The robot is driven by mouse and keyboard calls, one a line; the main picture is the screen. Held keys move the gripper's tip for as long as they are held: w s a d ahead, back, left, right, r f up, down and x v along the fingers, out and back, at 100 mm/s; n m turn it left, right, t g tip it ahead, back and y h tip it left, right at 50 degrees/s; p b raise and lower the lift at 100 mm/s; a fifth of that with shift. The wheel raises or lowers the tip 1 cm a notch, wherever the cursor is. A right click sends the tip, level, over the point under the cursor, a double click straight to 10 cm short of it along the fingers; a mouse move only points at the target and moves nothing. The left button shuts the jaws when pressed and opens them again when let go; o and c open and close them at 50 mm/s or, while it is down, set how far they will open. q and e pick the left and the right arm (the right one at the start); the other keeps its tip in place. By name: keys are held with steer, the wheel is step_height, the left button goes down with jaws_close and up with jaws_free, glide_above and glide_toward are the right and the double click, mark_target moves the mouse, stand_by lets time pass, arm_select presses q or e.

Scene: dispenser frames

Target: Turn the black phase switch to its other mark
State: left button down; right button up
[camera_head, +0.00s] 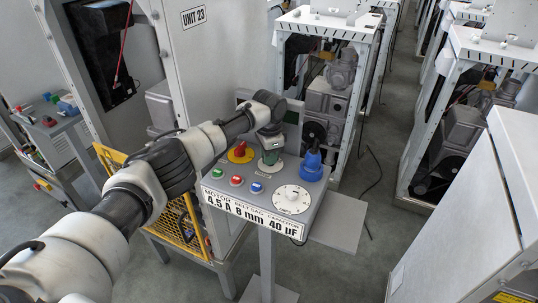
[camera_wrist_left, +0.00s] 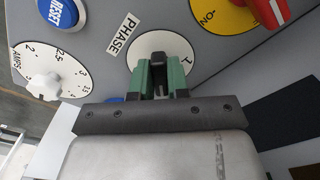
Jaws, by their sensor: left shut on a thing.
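The black phase switch (camera_wrist_left: 156,62) sits on a round white dial (camera_wrist_left: 178,44) beside a PHASE label (camera_wrist_left: 122,35) in the left wrist view. A mark "1" shows at the dial's right side; the rest of the dial is partly hidden by my fingers. My left gripper (camera_wrist_left: 160,72) has green fingers, one on each side of the black switch, and is shut on it. In the head view my left gripper (camera_head: 270,155) reaches down onto the sloping panel, and it hides the switch. My right gripper is in neither view.
Close around the gripper are a red switch on a yellow plate (camera_head: 240,153), a blue plug (camera_head: 313,166), a white amps dial (camera_head: 291,199), and green (camera_head: 217,172), red (camera_head: 237,181) and blue (camera_head: 257,188) buttons. A yellow mesh guard (camera_head: 178,226) stands left of the panel.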

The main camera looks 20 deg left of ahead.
arm_select(q)
steer(key=n+p, duration=0.3)
steer(key=shift+r+n+p, duration=0.25)
steer(key=shift+n+p, duration=0.05)
steer(key=shift+n, duration=0.1)
steer(key=n+p, duration=0.1)
steer(key=n, duration=0.1)
steer(key=shift+s+d+n+p, duration=0.1)
steer(key=shift+d+n+p, duration=0.05)
steer(key=shift+n+p, duration=0.25)
steer(key=n+p, duration=0.2)
steer(key=n, duration=0.1)
steer(key=shift+n, duration=0.3)
steer(key=n+p, duration=0.1)
steer(key=n, duration=0.3)
steer(key=shift+d+f, duration=0.1)
steer(key=shift+d, duration=0.05)
steer(key=shift+n+p, duration=0.45)
steer(key=shift+n, duration=1.35)
steer(key=shift+w, duration=0.2)
steer(key=c, duration=1.1)
jaws_free()
steer(key=shift+s, duration=0.1)
steer(key=shift+f, duration=0.1)
